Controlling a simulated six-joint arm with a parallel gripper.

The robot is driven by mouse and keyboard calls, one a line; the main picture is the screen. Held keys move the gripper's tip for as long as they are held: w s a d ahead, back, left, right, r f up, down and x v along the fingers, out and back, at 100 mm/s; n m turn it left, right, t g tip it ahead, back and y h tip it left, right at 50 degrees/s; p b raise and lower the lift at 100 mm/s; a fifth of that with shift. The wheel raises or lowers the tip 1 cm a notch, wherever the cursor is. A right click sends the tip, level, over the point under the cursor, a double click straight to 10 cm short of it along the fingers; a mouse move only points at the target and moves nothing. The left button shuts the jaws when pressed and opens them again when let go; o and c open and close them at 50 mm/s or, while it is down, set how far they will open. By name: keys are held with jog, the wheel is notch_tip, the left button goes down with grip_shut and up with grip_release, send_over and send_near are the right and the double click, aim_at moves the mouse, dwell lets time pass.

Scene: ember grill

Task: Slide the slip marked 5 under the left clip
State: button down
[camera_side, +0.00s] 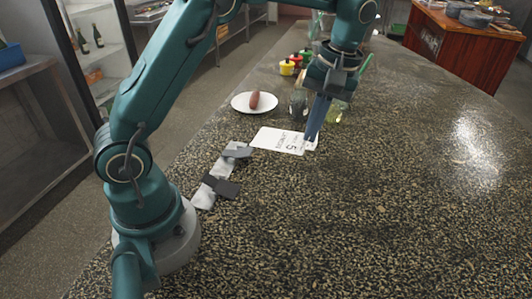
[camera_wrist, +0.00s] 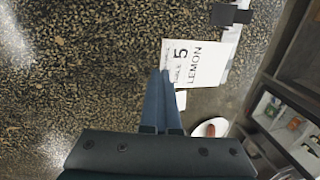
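The white slip marked 5 (camera_side: 280,142) lies low over the counter in the side view. In the wrist view the slip (camera_wrist: 199,64) shows a large 5 and the word LEMON. My gripper (camera_side: 309,138) points down at the slip's right end. In the wrist view my gripper's fingertips (camera_wrist: 160,71) are close together at the slip's near edge and look shut on it. A grey clip (camera_side: 238,152) is by the slip's left end. A darker clip (camera_side: 222,186) is nearer my base; a dark clip (camera_wrist: 231,15) shows in the wrist view.
A pale strip (camera_side: 204,199) runs under the clips. A white plate (camera_side: 241,106) with a reddish-brown item (camera_side: 255,99) is behind the slip. Small red, yellow and green pots (camera_side: 287,68) and glassware (camera_side: 299,104) stand farther back. The counter's right side is clear.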

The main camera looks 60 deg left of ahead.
jog(key=shift+n, duration=0.4)
jog(key=shift+w+a+f, duration=0.55)
jog(key=shift+a+f, duration=0.15)
jog(key=shift+f, duration=0.85)
jog(key=shift+w+a+f, duration=0.55)
jog(key=shift+a+f, duration=0.1)
jog(key=shift+f, duration=0.9)
jog(key=shift+w+a+f, duration=0.55)
jog(key=shift+a+f, duration=0.15)
jog(key=shift+f, duration=0.85)
jog(key=shift+s+f, duration=0.1)
jog(key=shift+f, duration=0.1)
jog(key=shift+s+a+f, duration=0.15)
jog(key=shift+s+a, duration=1.2)
jog(key=shift+a, duration=0.1)
jog(key=c, duration=1.6)
grip_release()
jog(key=c, duration=1.1)
grip_release()
